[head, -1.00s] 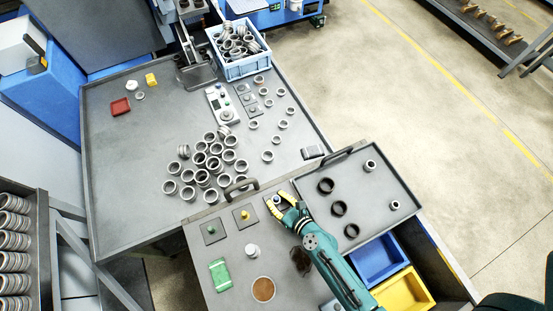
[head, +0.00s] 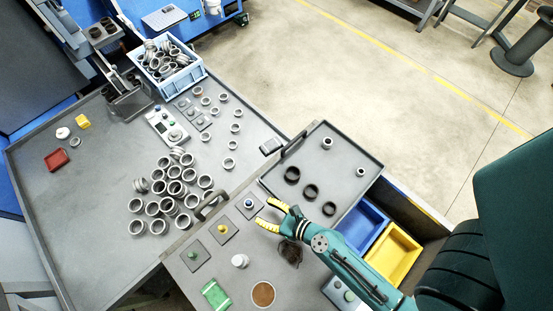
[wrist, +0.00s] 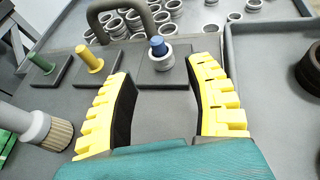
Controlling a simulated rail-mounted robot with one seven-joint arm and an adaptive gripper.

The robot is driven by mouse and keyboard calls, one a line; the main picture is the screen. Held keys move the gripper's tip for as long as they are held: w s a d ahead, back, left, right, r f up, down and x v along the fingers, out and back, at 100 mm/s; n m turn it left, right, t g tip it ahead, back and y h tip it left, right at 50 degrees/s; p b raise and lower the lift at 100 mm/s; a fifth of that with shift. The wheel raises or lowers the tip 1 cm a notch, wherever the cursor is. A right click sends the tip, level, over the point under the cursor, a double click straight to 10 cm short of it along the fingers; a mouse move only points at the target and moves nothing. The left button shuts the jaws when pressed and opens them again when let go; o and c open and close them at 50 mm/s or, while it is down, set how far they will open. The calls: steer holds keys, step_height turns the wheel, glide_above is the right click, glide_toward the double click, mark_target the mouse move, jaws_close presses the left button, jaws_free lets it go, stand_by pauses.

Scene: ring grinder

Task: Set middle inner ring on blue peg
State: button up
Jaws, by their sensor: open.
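The blue peg (wrist: 157,44) stands on a dark square plate, and its top also shows in the head view (head: 249,202). A small silver ring (wrist: 161,62) sits low around the blue peg, with the blue tip sticking out above it. My gripper (head: 268,212) is open, its yellow fingers just short of the plate. In the wrist view my gripper (wrist: 160,80) has nothing between its fingers, and the ringed peg stands just beyond the fingertips.
A yellow peg (wrist: 90,58) and a green peg (wrist: 41,64) stand left of it. A white cylinder (wrist: 46,131) is nearer. The grey tray (head: 343,160) at the right holds black rings (head: 310,191) and two small silver rings (head: 327,143). A handle (wrist: 122,14) rises behind the pegs.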

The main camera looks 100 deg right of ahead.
steer(key=b+v, duration=0.1)
steer(key=v, duration=0.3)
steer(key=shift+s+f+b, duration=0.1)
steer(key=shift+f+b, duration=0.1)
steer(key=shift+b, duration=0.2)
steer(key=shift+s+a+r, duration=0.1)
steer(key=shift+a+r, duration=0.05)
steer(key=shift+r, duration=0.1)
